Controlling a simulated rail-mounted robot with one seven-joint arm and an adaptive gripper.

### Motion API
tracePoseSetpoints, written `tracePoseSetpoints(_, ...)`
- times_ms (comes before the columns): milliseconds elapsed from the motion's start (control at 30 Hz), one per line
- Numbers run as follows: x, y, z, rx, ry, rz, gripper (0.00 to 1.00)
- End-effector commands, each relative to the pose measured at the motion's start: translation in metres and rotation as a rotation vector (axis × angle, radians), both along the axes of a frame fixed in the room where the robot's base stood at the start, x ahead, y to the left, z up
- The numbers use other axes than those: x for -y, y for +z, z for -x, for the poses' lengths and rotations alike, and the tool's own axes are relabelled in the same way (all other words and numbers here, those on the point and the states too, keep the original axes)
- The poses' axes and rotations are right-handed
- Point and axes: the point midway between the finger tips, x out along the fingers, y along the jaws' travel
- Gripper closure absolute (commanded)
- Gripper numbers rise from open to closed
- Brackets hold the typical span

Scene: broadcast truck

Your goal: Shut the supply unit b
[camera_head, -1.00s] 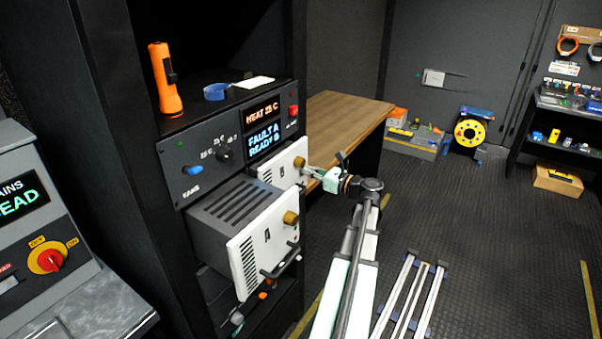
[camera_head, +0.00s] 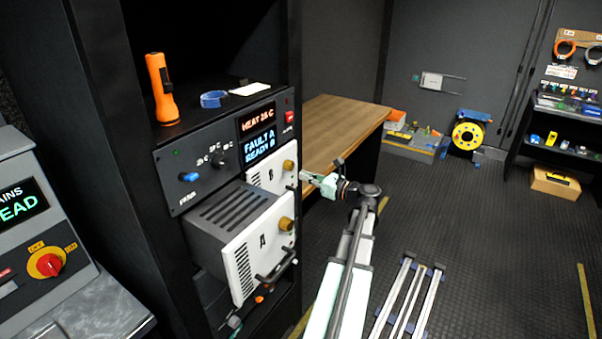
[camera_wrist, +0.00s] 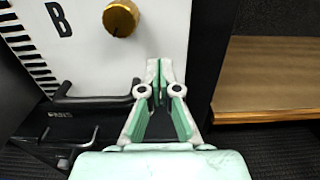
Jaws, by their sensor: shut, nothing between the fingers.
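Supply unit B (camera_head: 266,176) has a white front with a brass knob (camera_head: 289,164) and stands in the rack, to the right of and behind unit A. Its front, with the letter B, fills the upper left of the wrist view (camera_wrist: 85,55). Its black handle (camera_wrist: 95,103) runs along the front's lower edge. My gripper (camera_head: 304,177) is shut and empty. In the wrist view its fingertips (camera_wrist: 157,90) are at the right end of that handle; I cannot tell whether they touch. Most of unit B's body is hidden behind unit A.
Unit A (camera_head: 240,262) sticks well out of the rack. The control panel (camera_head: 225,165) above shows FAULT A and READY B. An orange torch (camera_head: 162,90) and blue tape roll (camera_head: 213,99) stand on top. A wooden bench (camera_head: 335,130) lies behind my gripper.

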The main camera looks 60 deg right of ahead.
Motion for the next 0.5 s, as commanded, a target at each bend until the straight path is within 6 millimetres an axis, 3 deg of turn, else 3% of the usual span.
tracePoseSetpoints(300, -0.005, -0.003, 0.068, -0.001, 0.000, 0.001, 1.00)
tracePoseSetpoints(500, -0.005, -0.002, 0.094, -0.002, 0.000, 0.001, 1.00)
